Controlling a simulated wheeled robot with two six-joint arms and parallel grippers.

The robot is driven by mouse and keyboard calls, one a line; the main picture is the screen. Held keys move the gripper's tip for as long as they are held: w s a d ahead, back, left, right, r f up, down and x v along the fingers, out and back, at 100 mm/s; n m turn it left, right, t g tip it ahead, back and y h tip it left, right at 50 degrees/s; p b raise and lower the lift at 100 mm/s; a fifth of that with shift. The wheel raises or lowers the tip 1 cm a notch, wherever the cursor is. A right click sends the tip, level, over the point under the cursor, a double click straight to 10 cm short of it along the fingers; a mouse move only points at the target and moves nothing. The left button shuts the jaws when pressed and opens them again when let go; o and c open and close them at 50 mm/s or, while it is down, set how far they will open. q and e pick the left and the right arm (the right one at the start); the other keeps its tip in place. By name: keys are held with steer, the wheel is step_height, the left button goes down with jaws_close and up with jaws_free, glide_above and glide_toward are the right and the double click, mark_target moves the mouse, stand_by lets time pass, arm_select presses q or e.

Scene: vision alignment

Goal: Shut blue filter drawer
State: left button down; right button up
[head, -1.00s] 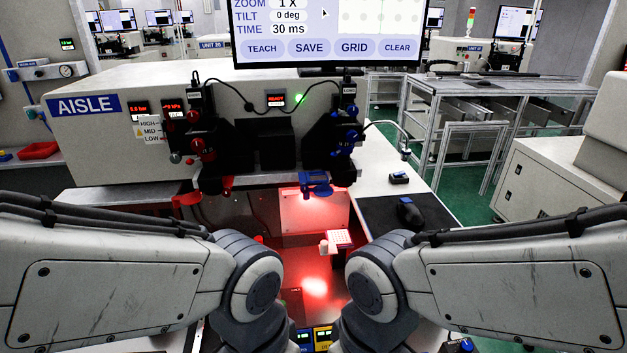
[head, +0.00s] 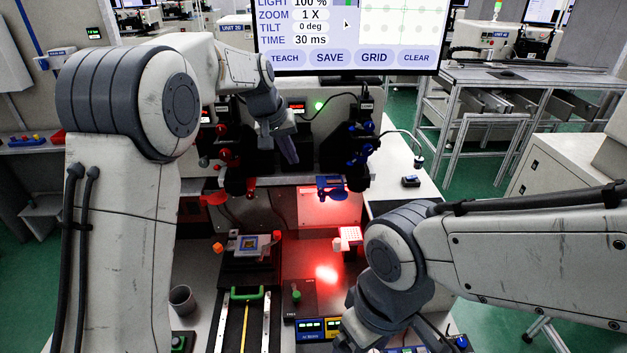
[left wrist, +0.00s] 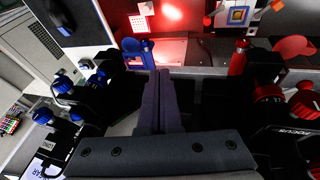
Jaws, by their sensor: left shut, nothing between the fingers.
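The blue filter drawer (head: 331,188) sticks out below the optics block with blue knobs (head: 335,150), right of centre in the head view. In the left wrist view the blue drawer (left wrist: 138,48) is just beyond the fingertips. My left gripper (head: 291,160) is raised before the dark gap between the two optics blocks, left of and above the blue drawer. Its fingers are together and empty, and they show in the left wrist view (left wrist: 160,75). I cannot tell whether they touch the drawer. My right arm's wrist is low at the front; its fingers do not show.
A red drawer (head: 215,197) sits under the red-knobbed block (head: 232,160) at left. A fixture with a chip (head: 249,243), a red-lit card (head: 350,232) and a cup (head: 182,299) are below. The monitor (head: 350,40) stands above.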

arm_select(q)
steer(key=d+p+x, duration=0.2)
steer(key=p+x, duration=0.2)
steer(key=x, duration=0.8)
steer(key=shift+s+d+f, duration=0.25)
steer(key=shift+s, duration=0.05)
